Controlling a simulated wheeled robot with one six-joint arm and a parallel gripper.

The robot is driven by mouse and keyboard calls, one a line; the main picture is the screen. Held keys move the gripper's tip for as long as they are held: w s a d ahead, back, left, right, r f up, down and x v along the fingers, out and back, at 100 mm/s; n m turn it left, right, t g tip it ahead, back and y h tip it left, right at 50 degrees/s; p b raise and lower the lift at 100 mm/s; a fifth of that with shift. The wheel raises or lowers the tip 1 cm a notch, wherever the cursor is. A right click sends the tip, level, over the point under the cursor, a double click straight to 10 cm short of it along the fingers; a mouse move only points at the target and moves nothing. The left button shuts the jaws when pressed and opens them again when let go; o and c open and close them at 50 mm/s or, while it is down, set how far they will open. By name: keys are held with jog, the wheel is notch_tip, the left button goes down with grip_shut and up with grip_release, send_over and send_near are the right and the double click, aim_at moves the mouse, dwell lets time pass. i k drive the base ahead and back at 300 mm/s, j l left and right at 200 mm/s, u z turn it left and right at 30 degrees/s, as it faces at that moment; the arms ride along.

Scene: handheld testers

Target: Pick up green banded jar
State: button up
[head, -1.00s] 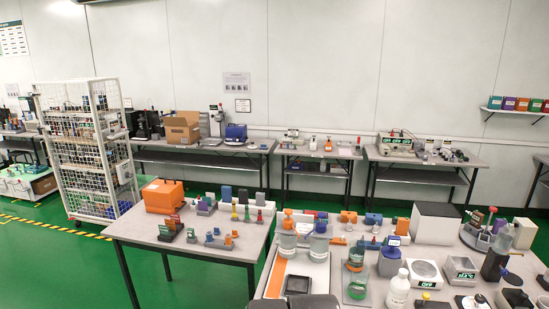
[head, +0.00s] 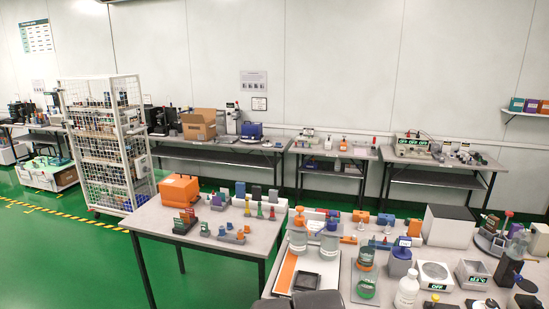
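A clear glass jar with a green band (head: 365,289) stands at the front of the right-hand bench, near the bottom of the head view. Two larger clear jars, one with an orange top (head: 299,238) and one with a blue top (head: 329,240), stand to the left on a white tray. My gripper is not in view. Dark rounded parts at the bottom edge, left of the green-banded jar, look like my own body.
A white bottle (head: 406,291) stands close right of the green-banded jar. A black dish (head: 306,281) lies to its left. Another table with an orange box (head: 180,190) is at left. Green floor (head: 90,265) is open at far left.

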aim_at(369, 272)
jog(key=i+l, duration=0.6)
jog(key=l, duration=0.2)
jog(key=i+l, duration=0.3)
jog(key=l, duration=0.15)
